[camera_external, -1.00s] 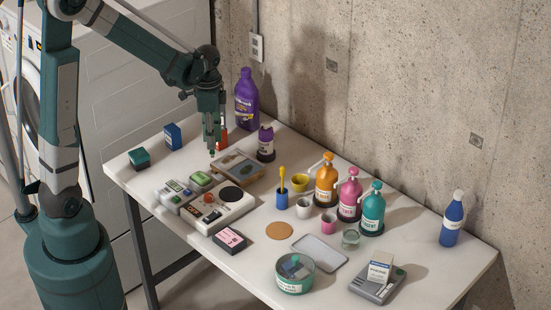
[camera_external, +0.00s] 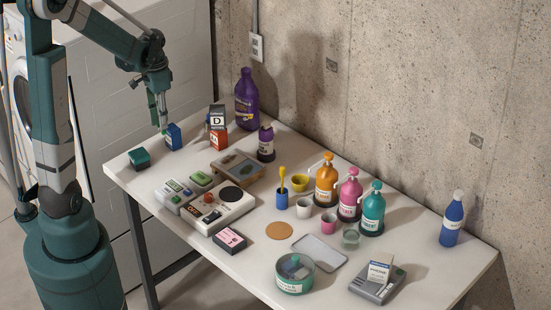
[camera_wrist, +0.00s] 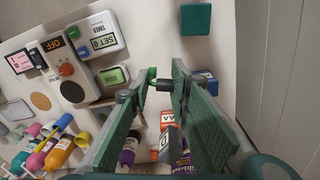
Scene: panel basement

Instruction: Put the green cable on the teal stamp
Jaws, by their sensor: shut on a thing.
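The teal stamp (camera_external: 138,158) is a small block lying at the table's left corner; in the wrist view its flat square top (camera_wrist: 196,19) shows near the upper edge. My gripper (camera_external: 163,128) is above the table's back left, close to the blue box and to the right of the stamp. In the wrist view my gripper (camera_wrist: 162,84) is shut on a small piece with a green end and a dark part, which I take to be the green cable (camera_wrist: 152,74). Most of the cable is hidden by the fingers or too small to make out.
A blue box (camera_external: 173,136) stands beside my gripper. Behind are an orange box (camera_external: 217,138) with a D-marked box on it and a purple bottle (camera_external: 246,99). A wooden-framed tray (camera_external: 241,165) and white devices (camera_external: 228,212) lie right of the stamp.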

